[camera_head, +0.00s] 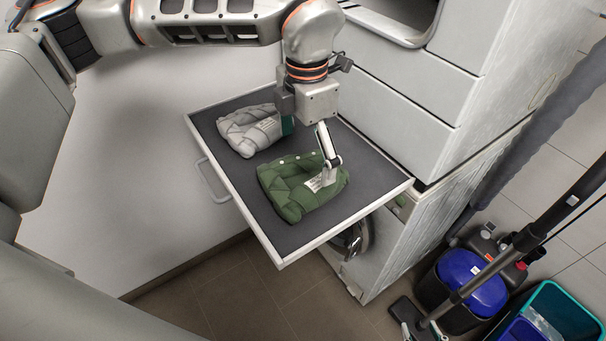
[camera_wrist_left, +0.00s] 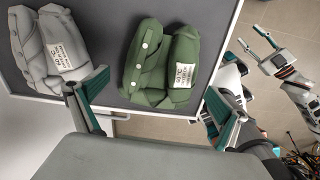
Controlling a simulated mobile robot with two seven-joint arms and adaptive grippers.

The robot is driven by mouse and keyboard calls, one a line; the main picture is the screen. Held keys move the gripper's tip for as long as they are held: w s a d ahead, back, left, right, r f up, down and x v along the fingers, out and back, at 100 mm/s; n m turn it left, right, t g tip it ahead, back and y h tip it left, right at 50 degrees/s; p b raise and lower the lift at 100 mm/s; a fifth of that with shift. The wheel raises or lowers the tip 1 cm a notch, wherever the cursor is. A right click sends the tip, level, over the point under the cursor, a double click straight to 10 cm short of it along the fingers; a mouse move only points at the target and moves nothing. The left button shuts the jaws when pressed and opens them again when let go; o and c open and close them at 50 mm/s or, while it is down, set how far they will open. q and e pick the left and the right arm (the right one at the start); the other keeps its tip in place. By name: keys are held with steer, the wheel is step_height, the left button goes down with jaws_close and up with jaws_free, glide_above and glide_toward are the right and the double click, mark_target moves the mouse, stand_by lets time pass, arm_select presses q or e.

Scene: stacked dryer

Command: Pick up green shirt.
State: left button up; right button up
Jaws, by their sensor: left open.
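The green shirt (camera_head: 302,187) lies folded on the dark top of the pull-out shelf (camera_head: 275,235), with a white label and white buttons. It also shows in the left wrist view (camera_wrist_left: 150,70). My left gripper (camera_head: 308,145) is open above the shelf. One finger is between the two garments and the other is over the green shirt's right part in the head view. In the left wrist view my left gripper (camera_wrist_left: 160,103) has nothing between its fingers. My right gripper (camera_wrist_left: 256,42) shows small at the upper right of that view, its fingers apart.
A folded grey garment (camera_head: 248,131) lies beside the green shirt, close to one left finger. The white machine (camera_head: 400,80) stands behind the shelf. A handle (camera_head: 212,180) juts from the shelf's front.

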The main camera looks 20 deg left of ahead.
mark_target(305, 178)
arm_select(q)
step_height(305, 178, down, 6)
steer(key=shift+s+f, duration=0.1)
stand_by(0.4)
steer(key=c, duration=1)
